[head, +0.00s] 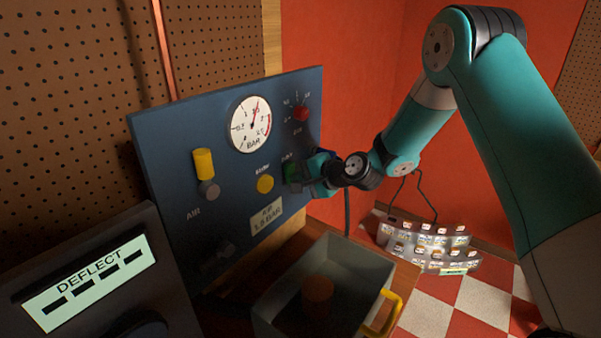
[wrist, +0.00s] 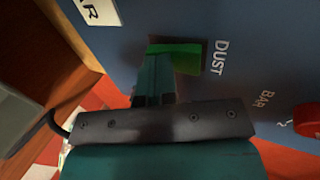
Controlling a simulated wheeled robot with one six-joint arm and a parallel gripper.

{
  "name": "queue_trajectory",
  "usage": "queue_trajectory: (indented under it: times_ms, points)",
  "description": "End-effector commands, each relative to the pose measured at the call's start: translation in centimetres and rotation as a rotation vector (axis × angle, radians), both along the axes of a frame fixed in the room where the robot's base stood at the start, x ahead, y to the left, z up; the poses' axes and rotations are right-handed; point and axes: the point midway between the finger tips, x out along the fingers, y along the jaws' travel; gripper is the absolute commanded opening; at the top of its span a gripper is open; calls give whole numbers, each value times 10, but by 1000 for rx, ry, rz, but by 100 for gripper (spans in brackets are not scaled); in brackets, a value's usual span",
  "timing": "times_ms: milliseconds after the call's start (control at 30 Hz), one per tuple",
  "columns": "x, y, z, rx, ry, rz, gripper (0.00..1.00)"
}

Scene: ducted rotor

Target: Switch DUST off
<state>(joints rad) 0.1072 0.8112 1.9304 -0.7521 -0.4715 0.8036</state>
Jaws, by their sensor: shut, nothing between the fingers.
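The DUST switch is a green rocker (wrist: 180,56) in a dark square frame on the blue panel, beside the white word DUST in the wrist view. In the head view a bit of the green switch (head: 290,173) shows at the panel's right side, mostly hidden by my gripper (head: 300,181). My gripper is shut and empty, with its fingertips right at the switch. In the wrist view my gripper (wrist: 155,72) covers one end of the rocker. I cannot tell whether they touch, or which way the rocker is tilted.
The blue panel (head: 160,178) also bears a yellow button (head: 265,184), a red knob (head: 301,114), a round gauge (head: 250,124) and a yellow-handled valve (head: 204,164). Below stands a grey open bin (head: 343,258) with an orange cylinder (head: 318,290) inside. A DEFLECT box (head: 60,240) stands front left.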

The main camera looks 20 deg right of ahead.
Motion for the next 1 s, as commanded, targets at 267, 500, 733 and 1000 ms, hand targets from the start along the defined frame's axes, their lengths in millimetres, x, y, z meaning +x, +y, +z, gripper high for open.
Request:
queue_trajectory:
  times_ms: [267,500,733,1000]
  points:
    - [1,0,-1,0,0,-1,0]
    - [3,1,-10,21,-29,-1,0]
    - [4,3,-4,32,-46,0,0]
    - [5,3,5,33,-49,1,0]
